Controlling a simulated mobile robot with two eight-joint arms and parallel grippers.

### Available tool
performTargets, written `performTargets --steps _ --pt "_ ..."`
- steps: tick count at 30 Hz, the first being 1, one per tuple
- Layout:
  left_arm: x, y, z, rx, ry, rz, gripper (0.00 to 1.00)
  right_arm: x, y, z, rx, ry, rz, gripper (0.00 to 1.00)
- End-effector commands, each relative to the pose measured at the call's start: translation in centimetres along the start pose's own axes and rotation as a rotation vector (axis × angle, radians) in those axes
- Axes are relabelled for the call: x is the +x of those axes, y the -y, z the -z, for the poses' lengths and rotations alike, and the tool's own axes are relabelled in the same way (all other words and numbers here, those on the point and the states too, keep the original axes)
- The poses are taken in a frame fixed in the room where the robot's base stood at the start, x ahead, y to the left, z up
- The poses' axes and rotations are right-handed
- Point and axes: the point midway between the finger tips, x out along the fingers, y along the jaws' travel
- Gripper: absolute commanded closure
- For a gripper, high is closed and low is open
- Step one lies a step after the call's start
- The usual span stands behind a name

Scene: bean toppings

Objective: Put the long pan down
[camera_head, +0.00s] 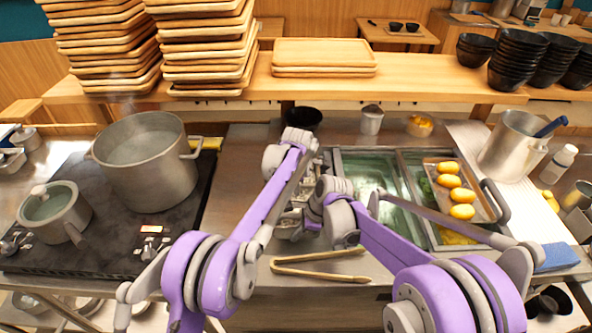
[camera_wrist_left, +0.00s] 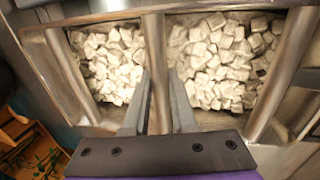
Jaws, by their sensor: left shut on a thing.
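In the left wrist view my left gripper (camera_wrist_left: 160,78) has its two fingers on either side of a metal bar (camera_wrist_left: 155,40) and is shut on it. The bar is the divider of a steel pan (camera_wrist_left: 90,20) with two compartments of white cubes. I take this to be the long pan, but its full length does not show. In the head view this spot is mostly hidden behind my arms. My right gripper's fingers cannot be made out; its wrist (camera_head: 335,205) is just below the left one.
Wooden tongs (camera_head: 318,267) lie at the counter's front. A water-filled sink (camera_head: 375,165) and a tray of yellow items (camera_head: 483,190) are to the right. A large pot (camera_head: 150,185) and a small lidded pot (camera_head: 65,220) stand on the stove at left. Bare counter (camera_head: 240,190) lies between.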

Motion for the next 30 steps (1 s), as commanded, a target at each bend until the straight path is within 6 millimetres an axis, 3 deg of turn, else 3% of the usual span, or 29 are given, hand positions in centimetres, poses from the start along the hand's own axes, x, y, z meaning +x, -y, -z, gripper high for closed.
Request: performTargets --steps 20,30 --pt "1.8 3.6 0.0 0.001 0.0 -0.002 1.0 2.2 -3.4 0.9 0.0 0.0 0.0 1.0" --pt "1.9 1.7 0.0 0.0 0.0 -0.002 1.0 2.1 -1.5 0.9 0.0 0.0 0.0 1.0"
